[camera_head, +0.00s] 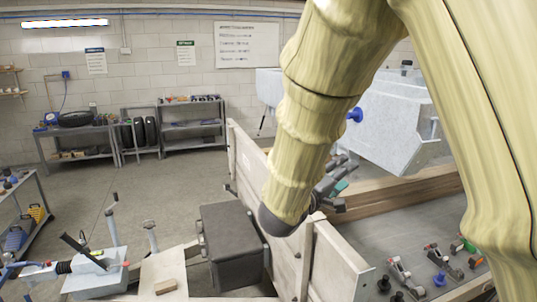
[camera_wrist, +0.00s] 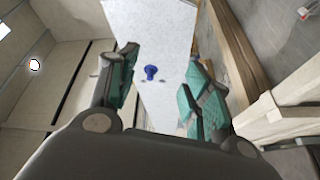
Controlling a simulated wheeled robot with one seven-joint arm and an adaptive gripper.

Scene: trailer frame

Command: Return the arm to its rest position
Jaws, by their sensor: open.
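My arm, in a yellowish sleeve, comes down through the middle of the head view. My gripper (camera_head: 334,185) shows partly behind it, above the trailer's wooden side wall (camera_head: 318,245). In the wrist view my gripper (camera_wrist: 160,92) has its two teal-padded fingers apart, with nothing held between them. Beyond the fingers, in the wrist view, stands a pale grey panel (camera_wrist: 150,30) with a blue knob (camera_wrist: 151,72). Part of the gripper is hidden by the arm in the head view.
A large pale grey box (camera_head: 392,120) stands inside the trailer at right. Several clamp-like tools and knobs lie on the trailer floor (camera_head: 375,240). A dark grey box (camera_head: 232,245) is by the trailer's outer side. Shelves (camera_head: 190,125) line the back wall, with open floor before them.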

